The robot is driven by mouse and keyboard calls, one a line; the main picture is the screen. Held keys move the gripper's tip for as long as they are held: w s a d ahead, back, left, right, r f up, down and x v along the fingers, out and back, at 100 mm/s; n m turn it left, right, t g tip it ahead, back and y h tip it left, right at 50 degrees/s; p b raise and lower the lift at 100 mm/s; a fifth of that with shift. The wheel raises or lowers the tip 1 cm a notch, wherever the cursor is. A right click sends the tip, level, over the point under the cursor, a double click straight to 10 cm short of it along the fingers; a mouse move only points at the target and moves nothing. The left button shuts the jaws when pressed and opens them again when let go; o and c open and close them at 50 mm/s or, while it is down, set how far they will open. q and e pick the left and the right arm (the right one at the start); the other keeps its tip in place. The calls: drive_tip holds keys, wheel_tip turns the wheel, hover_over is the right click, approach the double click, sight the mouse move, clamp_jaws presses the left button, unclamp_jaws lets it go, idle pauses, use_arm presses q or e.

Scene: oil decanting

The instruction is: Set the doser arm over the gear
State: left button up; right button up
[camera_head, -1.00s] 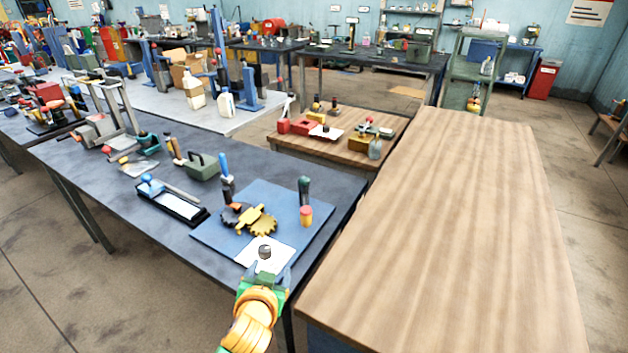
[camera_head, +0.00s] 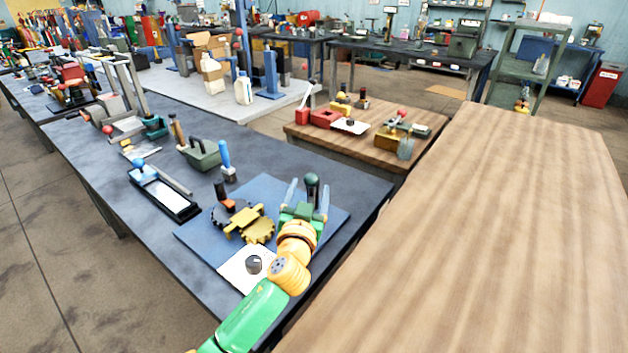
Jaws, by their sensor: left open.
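A dark gear (camera_head: 228,216) and a golden gear (camera_head: 259,231) lie side by side on a blue mat (camera_head: 190,238), with a yellow piece (camera_head: 244,218) across them. A dark green, round-topped handle (camera_head: 312,181) stands upright at the mat's right side. I cannot tell for sure which part is the doser arm. My left gripper (camera_head: 309,188) is open, its fingers on either side of the green handle; I cannot tell whether they touch it. The gripper hides the handle's lower part. My right gripper is not in view.
A white plate with a dark knob (camera_head: 254,265) lies at the mat's front corner, close to my left arm. A dark, orange-based handle (camera_head: 222,194) and a blue-handled tool (camera_head: 226,160) stand behind the gears. The wooden table (camera_head: 470,230) on the right is bare.

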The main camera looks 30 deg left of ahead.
sight(310, 184)
use_arm(q)
drive_tip(key=shift+x, duration=2.4)
drive_tip(key=shift+s, duration=0.1)
clamp_jaws()
